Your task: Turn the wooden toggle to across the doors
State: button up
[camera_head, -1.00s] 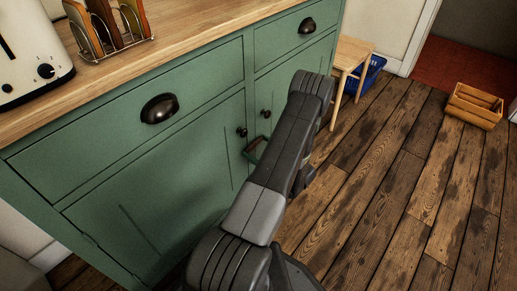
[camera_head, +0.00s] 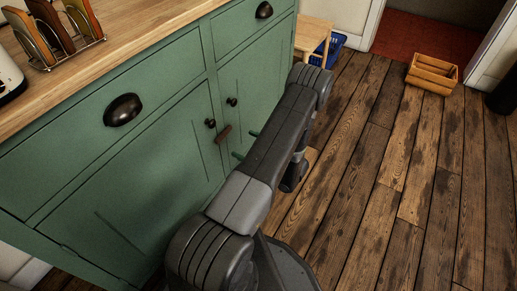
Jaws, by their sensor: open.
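The wooden toggle (camera_head: 223,134) is a small brown bar on the green cabinet front, at the seam between the two doors, just below their dark knobs. It lies across the seam, roughly in line with the drawer edges, with an end toward each door. My gripper (camera_head: 242,143) is just right of the toggle. Its two green fingertips point at the cabinet, spread apart, with nothing seen between them. They look clear of the toggle. My dark arm hides the rest of the gripper and part of the right door.
Dark knobs (camera_head: 210,123) and cup-shaped drawer handles (camera_head: 123,109) stick out from the cabinet. A wooden stool (camera_head: 318,35), a blue crate (camera_head: 336,41) and a wooden crate (camera_head: 432,74) stand beyond. The plank floor (camera_head: 380,160) at right is clear.

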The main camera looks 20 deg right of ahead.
aim_at(225, 135)
jog(key=shift+p+v, duration=0.35)
jog(key=shift+v, duration=2.3)
jog(key=b+x, duration=0.2)
jog(key=x, duration=1.2)
jog(key=shift+b, duration=0.35)
jog(key=shift+s, duration=0.1)
